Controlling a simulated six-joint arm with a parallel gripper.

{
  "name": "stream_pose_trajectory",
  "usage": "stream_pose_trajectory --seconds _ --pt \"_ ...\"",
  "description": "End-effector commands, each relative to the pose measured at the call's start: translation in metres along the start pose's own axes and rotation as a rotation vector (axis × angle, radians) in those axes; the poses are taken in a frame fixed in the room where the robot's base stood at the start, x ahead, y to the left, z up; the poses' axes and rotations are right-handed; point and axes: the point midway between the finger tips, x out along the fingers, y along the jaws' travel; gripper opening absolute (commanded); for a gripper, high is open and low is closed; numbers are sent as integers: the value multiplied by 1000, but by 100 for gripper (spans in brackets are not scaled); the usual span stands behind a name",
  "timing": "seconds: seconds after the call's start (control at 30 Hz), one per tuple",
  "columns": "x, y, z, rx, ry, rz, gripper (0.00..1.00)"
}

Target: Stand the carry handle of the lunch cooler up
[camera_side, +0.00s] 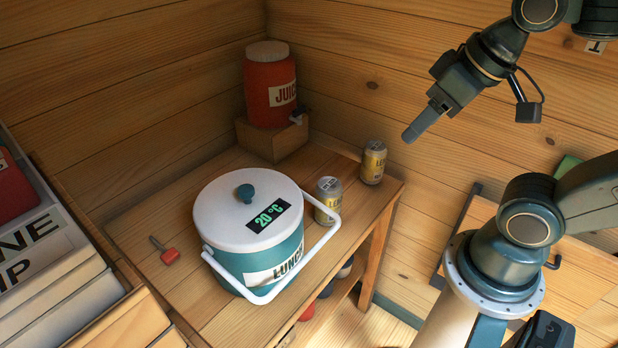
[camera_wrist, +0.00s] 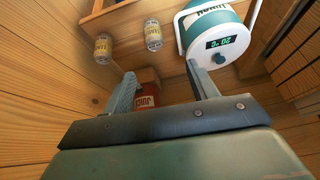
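The lunch cooler (camera_side: 225,272) is a teal and white tub with a white lid, a teal knob and a display reading 20 °C. It stands upright on the wooden bench. Its white carry handle (camera_side: 313,253) is folded down around the front, below the lid's rim. In the wrist view the cooler (camera_wrist: 227,19) appears upside down at the top right, with part of the handle (camera_wrist: 179,35) along its left side. My gripper (camera_side: 411,136) is up by the right wall, well away from the cooler. In the wrist view its fingers (camera_wrist: 160,70) are apart, with nothing held.
Two lemon cans (camera_side: 328,200) (camera_side: 373,162) stand right of the cooler. A red juice jug (camera_side: 269,92) sits on a wooden block behind. A small red-handled item (camera_side: 170,256) lies at left. A crate (camera_side: 75,262) fills the left foreground. The air above the cooler is clear.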

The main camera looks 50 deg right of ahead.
Motion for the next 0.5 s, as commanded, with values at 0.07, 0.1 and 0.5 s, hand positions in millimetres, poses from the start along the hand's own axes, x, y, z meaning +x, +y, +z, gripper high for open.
stream_pose_trajectory --seconds 0.07,0.1,0.5 --pt "5 -2 -4 50 -21 -3 62" --pt "8 -4 -6 84 -31 -4 62" --pt "57 -25 -26 545 -181 34 62"
